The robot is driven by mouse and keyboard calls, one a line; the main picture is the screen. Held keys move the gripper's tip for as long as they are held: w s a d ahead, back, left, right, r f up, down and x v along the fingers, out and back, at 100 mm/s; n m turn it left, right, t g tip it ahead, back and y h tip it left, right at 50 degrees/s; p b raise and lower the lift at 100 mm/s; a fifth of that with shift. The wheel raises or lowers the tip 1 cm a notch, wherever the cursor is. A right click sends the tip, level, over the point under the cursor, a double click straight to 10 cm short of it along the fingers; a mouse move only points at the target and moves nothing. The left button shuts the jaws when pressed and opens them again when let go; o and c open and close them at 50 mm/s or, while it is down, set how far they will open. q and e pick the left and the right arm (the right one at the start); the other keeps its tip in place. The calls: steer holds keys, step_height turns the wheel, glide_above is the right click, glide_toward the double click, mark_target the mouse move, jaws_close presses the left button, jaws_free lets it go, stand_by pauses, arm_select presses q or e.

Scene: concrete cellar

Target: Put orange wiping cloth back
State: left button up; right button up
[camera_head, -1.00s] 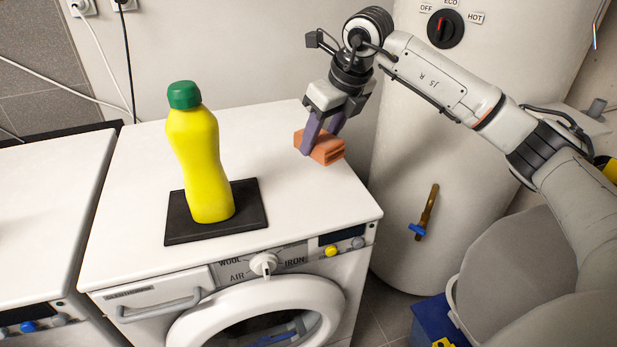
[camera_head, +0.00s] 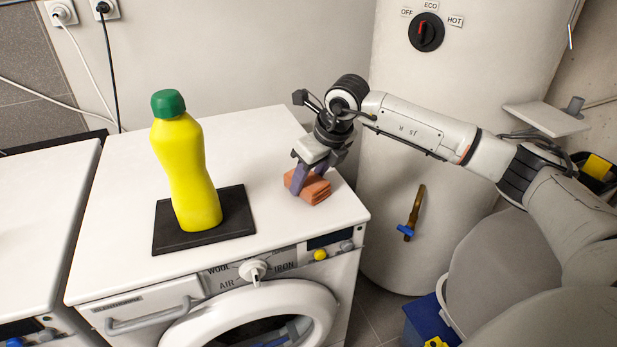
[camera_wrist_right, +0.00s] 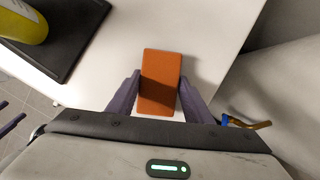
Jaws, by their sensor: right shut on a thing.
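The folded orange wiping cloth (camera_head: 314,189) is at the right part of the white washing machine top. My right gripper (camera_head: 304,188) is shut on it, with a purple finger on each side. In the right wrist view the cloth (camera_wrist_right: 160,68) shows as an upright orange rectangle between the fingers (camera_wrist_right: 160,97). It is at or just above the machine top; I cannot tell if it touches. My left gripper is not in view in the head view.
A yellow bottle with a green cap (camera_head: 188,170) stands on a black mat (camera_head: 236,212) left of the cloth. A white boiler (camera_head: 440,90) stands behind and right of the machine. A blue box (camera_head: 425,322) is on the floor at right. The machine top (camera_head: 240,135) behind the mat is clear.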

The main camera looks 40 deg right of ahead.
steer(key=o, duration=1.1)
steer(key=v, duration=1.2)
steer(key=shift+r, duration=0.1)
